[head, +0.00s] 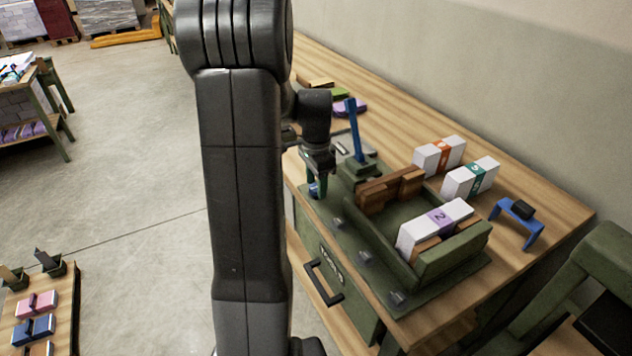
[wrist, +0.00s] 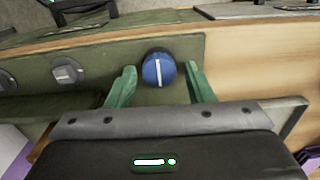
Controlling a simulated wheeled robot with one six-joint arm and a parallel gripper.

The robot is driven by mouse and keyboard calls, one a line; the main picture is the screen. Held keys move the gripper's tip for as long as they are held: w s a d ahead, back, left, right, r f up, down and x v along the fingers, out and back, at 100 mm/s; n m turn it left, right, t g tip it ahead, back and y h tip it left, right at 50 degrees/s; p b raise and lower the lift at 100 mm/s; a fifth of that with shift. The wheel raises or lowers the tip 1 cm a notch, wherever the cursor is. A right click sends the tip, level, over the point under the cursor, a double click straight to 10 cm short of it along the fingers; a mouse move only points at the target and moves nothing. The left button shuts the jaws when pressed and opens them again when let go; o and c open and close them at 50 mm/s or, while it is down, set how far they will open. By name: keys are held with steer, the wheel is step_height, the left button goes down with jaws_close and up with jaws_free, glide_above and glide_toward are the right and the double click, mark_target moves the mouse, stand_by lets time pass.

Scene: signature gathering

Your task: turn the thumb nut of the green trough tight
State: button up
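The green trough (head: 402,262) sits on a green base plate on the wooden bench. A white book block with a purple band marked 2 (head: 434,228) lies in it. A round blue knob with a white line, apparently the thumb nut (wrist: 159,70), stands at the plate's edge; in the head view a bit of blue (head: 315,189) shows below my gripper (head: 318,172). In the wrist view my gripper (wrist: 161,88) is open, its green fingers on either side of the knob, with visible gaps. The white line runs nearly along the finger direction.
Several grey knobs, one near the blue knob (wrist: 67,73), line the plate's front. A blue lever (head: 354,130) and brown wooden blocks (head: 390,190) rise behind. Two more book blocks (head: 438,156) (head: 470,178) and a blue stand (head: 517,220) occupy the bench's right.

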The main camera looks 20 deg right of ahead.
mark_target(316, 187)
steer(key=shift+o, duration=0.5)
step_height(316, 187, up, 14)
stand_by(0.3)
steer(key=shift+f, duration=0.1)
step_height(316, 187, down, 14)
stand_by(0.7)
